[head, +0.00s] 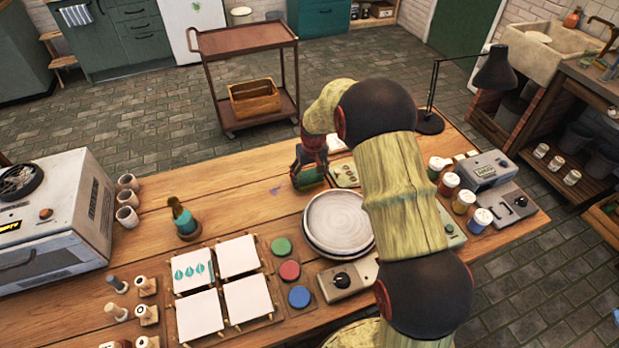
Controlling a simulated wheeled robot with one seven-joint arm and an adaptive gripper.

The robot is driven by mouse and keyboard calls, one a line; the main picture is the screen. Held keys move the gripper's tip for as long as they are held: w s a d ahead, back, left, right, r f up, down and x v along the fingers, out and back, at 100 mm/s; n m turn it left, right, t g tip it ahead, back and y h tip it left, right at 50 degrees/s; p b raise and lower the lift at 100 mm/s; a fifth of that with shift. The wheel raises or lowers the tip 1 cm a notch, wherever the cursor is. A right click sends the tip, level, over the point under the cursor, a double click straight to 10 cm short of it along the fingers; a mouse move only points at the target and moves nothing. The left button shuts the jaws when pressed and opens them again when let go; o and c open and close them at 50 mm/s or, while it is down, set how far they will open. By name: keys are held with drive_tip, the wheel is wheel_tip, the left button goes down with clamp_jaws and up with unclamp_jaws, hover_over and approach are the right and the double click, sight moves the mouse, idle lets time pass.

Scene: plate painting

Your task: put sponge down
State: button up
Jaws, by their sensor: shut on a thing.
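My gripper (310,168) points down over the far middle of the wooden table. It is shut on the sponge (308,181), a small block with green and a yellowish edge showing. The sponge is low, at or just above the tabletop (220,195); I cannot tell whether it touches. A flat card or tray with round dark marks (344,173) lies just right of the sponge. My arm hides part of the table to the right.
A grey plate (338,222) sits on a turntable in front of the gripper. White tiles (246,299) and colour pads (289,270) lie front left. Paint jars (463,201) and a black lamp (494,70) stand right. Bare wood lies left of the sponge.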

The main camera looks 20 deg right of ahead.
drive_tip(key=shift+r, duration=0.1)
drive_tip(key=o, duration=1.2)
wheel_tip(320, 180, up, 12)
drive_tip(key=s+p, duration=0.2)
drive_tip(key=p, duration=0.2)
wheel_tip(320, 180, up, 10)
drive_tip(key=t, duration=0.1)
hover_over(311, 181)
drive_tip(key=s+a, duration=0.2)
drive_tip(key=s, duration=0.4)
drive_tip(key=s+a+r+t, duration=0.1)
drive_tip(key=s+a+r, duration=0.2)
drive_tip(key=s+r, duration=0.65)
drive_tip(key=s+a+r+t, duration=0.2)
drive_tip(key=s, duration=1.8)
drive_tip(key=shift+s, duration=0.15)
